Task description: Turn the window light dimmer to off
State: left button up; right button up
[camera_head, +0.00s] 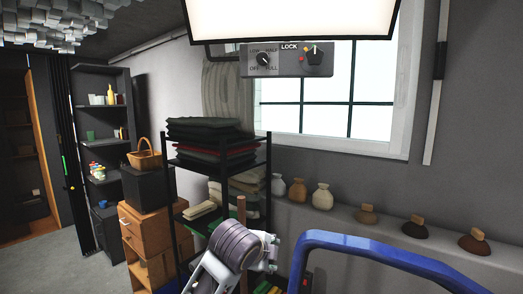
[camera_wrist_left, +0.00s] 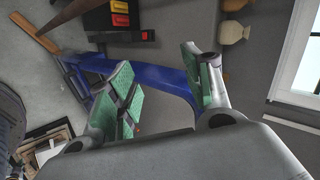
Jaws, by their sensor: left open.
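A grey control panel (camera_head: 286,60) hangs under the bright light at the top of the head view. Its left dial (camera_head: 263,58) is a dark round knob with LOW, HALF, OFF and FULL printed around it; its exact pointing is too small to tell. A second dark knob (camera_head: 314,56) with a pale upward mark sits to its right, near the word LOCK and small coloured dots. My left arm is low in the middle of the head view, well below the panel. My left gripper (camera_wrist_left: 165,85) shows green pads in the left wrist view, spread apart and empty. My right gripper is out of view.
A thick blue rail (camera_head: 385,252) crosses the lower right. A black shelf rack (camera_head: 268,165) with folded cloths stands behind my left arm. Jars (camera_head: 298,190) and stoppered pots (camera_head: 368,215) line the ledge below the window (camera_head: 325,105). Space directly below the panel looks clear.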

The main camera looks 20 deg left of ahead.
aim_at(262, 56)
pick_arm(q)
notch_tip(262, 56, up, 28)
jog(key=w+d+m+t+y, duration=0.15)
jog(key=m+t, duration=0.25)
jog(key=m, duration=0.5)
jog(key=s+a+r+m+t+y, duration=0.1)
jog(key=s+r, duration=0.4)
jog(key=r, duration=0.7)
jog(key=s+a+r+m+t+y, duration=0.1)
jog(key=s+r+m, duration=0.4)
jog(key=r, duration=0.6)
jog(key=shift+s+r+m+t, duration=0.4)
jog(key=shift+m+t, duration=0.2)
jog(key=shift+t, duration=0.3)
jog(key=shift+w+a, duration=0.15)
jog(key=shift+w+a+p, duration=0.35)
jog(key=shift+w+p, duration=0.3)
jog(key=shift+w, duration=1.6)
jog(key=shift+w+a+p, duration=0.4)
jog(key=shift+w+p, duration=0.3)
jog(key=shift+w, duration=1.5)
jog(key=shift+w+a+p, duration=0.35)
jog(key=shift+w+p, duration=0.3)
jog(key=shift+w, duration=1.6)
jog(key=c, duration=1)
jog(key=shift+c, duration=0.2)
